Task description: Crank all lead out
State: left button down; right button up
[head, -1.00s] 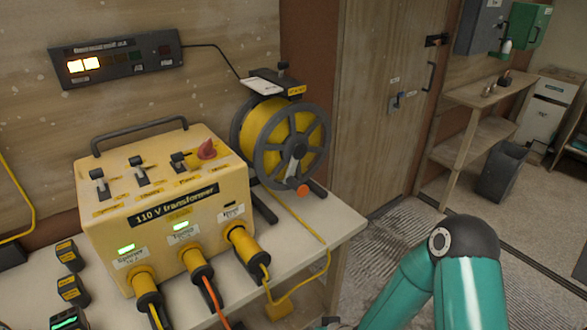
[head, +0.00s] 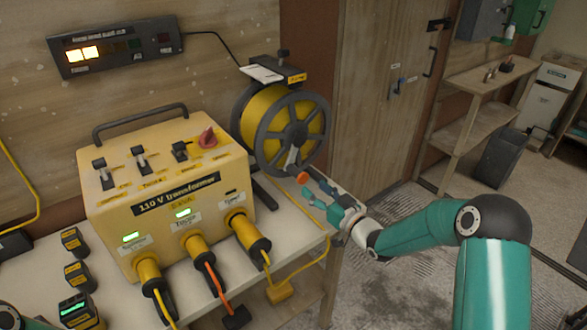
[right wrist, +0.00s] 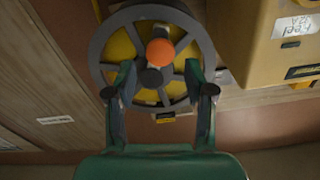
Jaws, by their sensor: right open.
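The cable reel (head: 262,160) stands at the right end of the bench, with yellow lead (head: 262,108) wound thickly on its drum. Its crank has an orange knob (head: 303,177) low on the near face. A yellow lead runs from near the reel along the bench edge to the transformer (head: 130,215). My right gripper (head: 312,184) is open and empty, just right of the knob. In the right wrist view its fingers (right wrist: 158,78) point at the reel (right wrist: 100,48), and the orange knob (right wrist: 160,52) appears between and just beyond the fingertips. My left gripper is not in view.
The transformer has several plugs in its front. A dark display box (head: 115,52) with two lit windows hangs on the wall, wired toward the reel's top. Small yellow-black blocks (head: 77,272) lie at the bench's left. Open floor lies right of the bench.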

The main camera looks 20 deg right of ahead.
aim_at(293, 172)
jog(key=p+x, duration=0.2)
jog(key=x, duration=0.9)
jog(key=shift+f+p, duration=0.1)
jog(key=shift+p, duration=0.25)
grip_shut()
